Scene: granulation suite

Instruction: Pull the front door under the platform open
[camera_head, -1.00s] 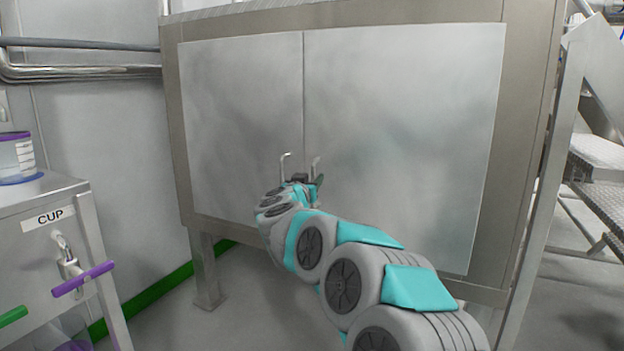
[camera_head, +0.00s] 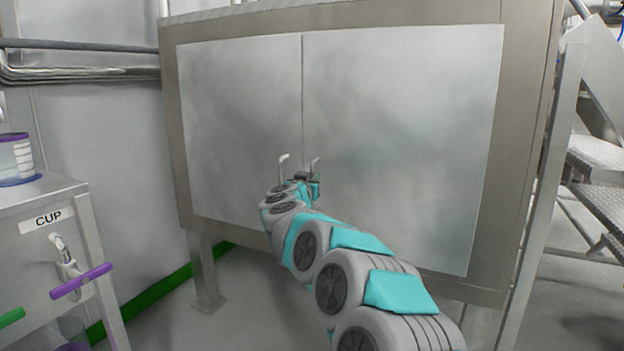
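The cabinet under the platform has two flat grey metal doors, a left door (camera_head: 240,110) and a wider right door (camera_head: 410,130). They meet at a vertical seam and both look closed. A left handle (camera_head: 283,167) and a right handle (camera_head: 315,165) stand up near the seam, low on the doors. My gripper (camera_head: 308,178) is at the handles, its end overlapping the lower part of the right handle. The fingers are small and partly hidden by my arm, so I cannot tell whether they are open or around a handle.
A steel stair (camera_head: 600,160) rises at the right. A cabinet leg (camera_head: 205,270) stands below the left door. Grey floor shows in front.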

